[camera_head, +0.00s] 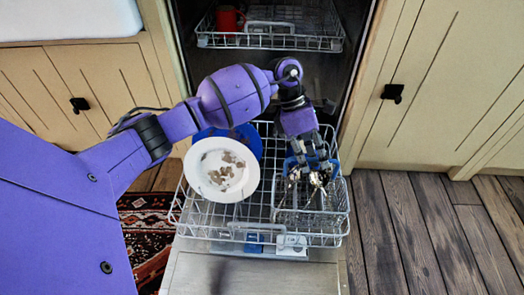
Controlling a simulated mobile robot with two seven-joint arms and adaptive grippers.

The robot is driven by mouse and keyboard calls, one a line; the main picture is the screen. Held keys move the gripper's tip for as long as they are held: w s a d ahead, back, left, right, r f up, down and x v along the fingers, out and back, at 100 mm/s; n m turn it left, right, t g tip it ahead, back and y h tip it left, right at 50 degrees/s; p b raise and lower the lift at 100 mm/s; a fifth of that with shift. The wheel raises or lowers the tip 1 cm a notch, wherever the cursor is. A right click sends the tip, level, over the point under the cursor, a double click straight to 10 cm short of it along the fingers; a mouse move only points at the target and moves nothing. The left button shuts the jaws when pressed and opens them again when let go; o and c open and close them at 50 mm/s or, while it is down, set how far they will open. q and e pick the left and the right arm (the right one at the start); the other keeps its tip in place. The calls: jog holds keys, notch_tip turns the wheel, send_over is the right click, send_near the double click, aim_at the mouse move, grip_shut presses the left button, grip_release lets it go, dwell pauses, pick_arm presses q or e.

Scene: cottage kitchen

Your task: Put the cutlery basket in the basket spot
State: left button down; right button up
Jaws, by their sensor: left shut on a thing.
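The cutlery basket (290,213) is a wire basket with several pieces of shiny cutlery (319,181) standing in it. It is at the right part of the pulled-out lower dishwasher rack (216,218). My left gripper (311,170) reaches down from above at the basket and is shut on it. The fingertips are partly lost among the cutlery and the basket's top. I cannot tell whether the basket rests fully on the rack floor. My right gripper is out of view.
A white plate with brown stains (221,170) and a blue plate (247,139) stand in the rack, left of the basket. The upper rack (270,42) holds a red mug (229,18). The open dishwasher door (250,275) lies below. Cabinets flank both sides.

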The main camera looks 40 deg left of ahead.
pick_arm(q)
jog(key=shift+f, duration=0.9)
notch_tip(320, 180, down, 5)
jog(key=shift+f+b, duration=0.15)
jog(key=shift+b, duration=1.05)
jog(key=c, duration=1.8)
grip_release()
jog(key=shift+c, duration=0.2)
